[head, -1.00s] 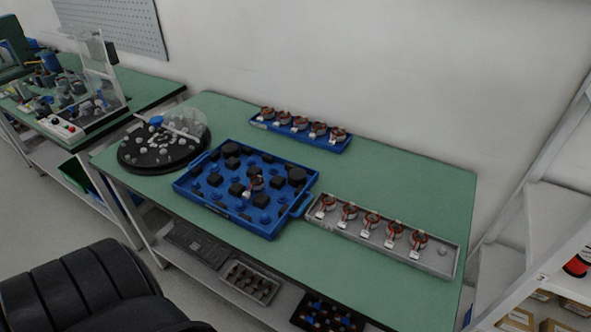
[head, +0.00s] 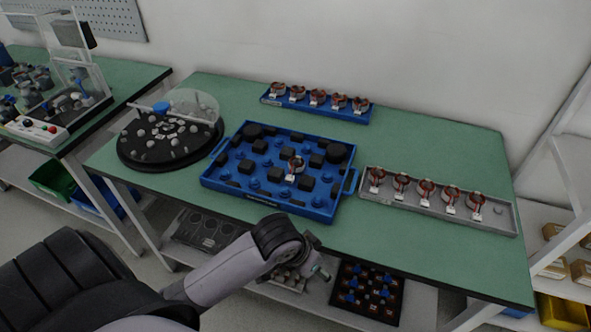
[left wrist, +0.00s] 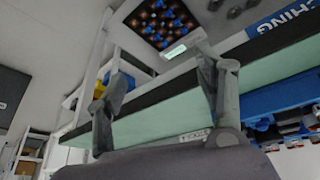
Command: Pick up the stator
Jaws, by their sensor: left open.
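A copper-wound stator with a white tag (head: 295,167) sits in the large blue tray (head: 214,183) among black blocks and blue knobs. Several similar stators (head: 426,189) stand in a row in the grey tray (head: 496,224) at the right. Several more (head: 318,97) stand in the narrow blue tray (head: 366,117) at the back. My left arm reaches in below the table's front edge; its gripper is hard to make out there. In the left wrist view my left gripper (left wrist: 163,76) is open and empty, its two fingers wide apart near the table edge. My right gripper is not in view.
A round black turntable with a clear cover (head: 168,142) stands at the table's left. The green table (head: 385,260) is clear along its front right. A lower shelf holds a dark tray (head: 369,291). White shelving (head: 570,190) stands at the right.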

